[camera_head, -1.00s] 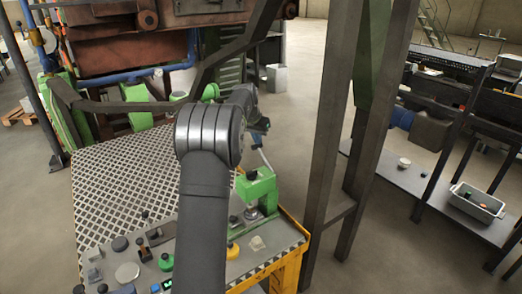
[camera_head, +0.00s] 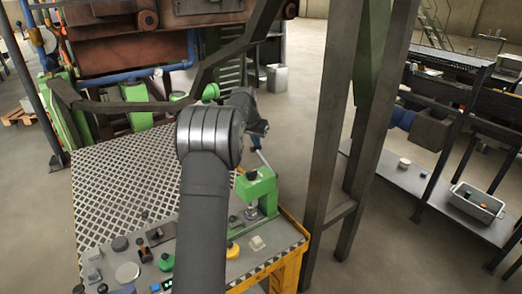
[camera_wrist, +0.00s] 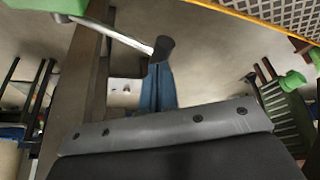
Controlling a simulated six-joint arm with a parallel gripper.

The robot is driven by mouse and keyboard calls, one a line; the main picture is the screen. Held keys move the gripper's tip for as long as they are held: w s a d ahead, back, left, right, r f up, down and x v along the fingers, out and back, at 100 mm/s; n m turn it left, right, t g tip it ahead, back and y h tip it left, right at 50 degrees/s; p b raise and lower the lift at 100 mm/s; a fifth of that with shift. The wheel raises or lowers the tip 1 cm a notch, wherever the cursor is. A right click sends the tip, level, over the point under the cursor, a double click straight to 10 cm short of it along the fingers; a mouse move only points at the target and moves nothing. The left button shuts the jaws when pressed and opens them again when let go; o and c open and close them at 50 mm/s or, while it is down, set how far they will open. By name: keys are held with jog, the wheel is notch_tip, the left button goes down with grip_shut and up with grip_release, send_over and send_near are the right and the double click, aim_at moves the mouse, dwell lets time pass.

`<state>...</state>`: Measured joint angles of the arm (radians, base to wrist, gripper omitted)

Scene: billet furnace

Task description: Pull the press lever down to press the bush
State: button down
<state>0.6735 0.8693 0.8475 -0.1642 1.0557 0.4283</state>
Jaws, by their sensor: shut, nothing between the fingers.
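The green press (camera_head: 258,188) stands at the right front of the bench. Its pale lever (camera_head: 263,158) slants up and to the left towards my gripper (camera_head: 260,128). In the wrist view the lever (camera_wrist: 112,34) runs from the green press body (camera_wrist: 35,5) to a black knob (camera_wrist: 164,46). My gripper's blue fingers (camera_wrist: 158,72) are shut and empty. Their tips lie right at the knob and overlap it in the picture; I cannot tell whether they touch. The bush under the press is too small to make out.
The bench has a checkered plate (camera_head: 130,185) and a front panel with several knobs and a yellow button (camera_head: 233,248). A dark steel post (camera_head: 332,110) stands close right of the press. A grey bin (camera_head: 478,202) sits on a low shelf further right.

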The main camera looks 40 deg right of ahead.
aim_at(254, 147)
jog(key=shift+w+f, duration=0.25)
jog(key=shift+f, duration=0.35)
dwell(0.6)
jog(key=shift+w+f, duration=0.1)
jog(key=shift+f, duration=0.3)
jog(key=shift+w+f, duration=0.1)
jog(key=shift+f, duration=0.15)
jog(key=shift+w+f, duration=0.2)
jog(key=shift+f, duration=0.45)
dwell(1.0)
jog(key=shift+w+f, duration=0.1)
jog(key=shift+f, duration=1.45)
dwell(1.4)
jog(key=shift+r, duration=4.95)
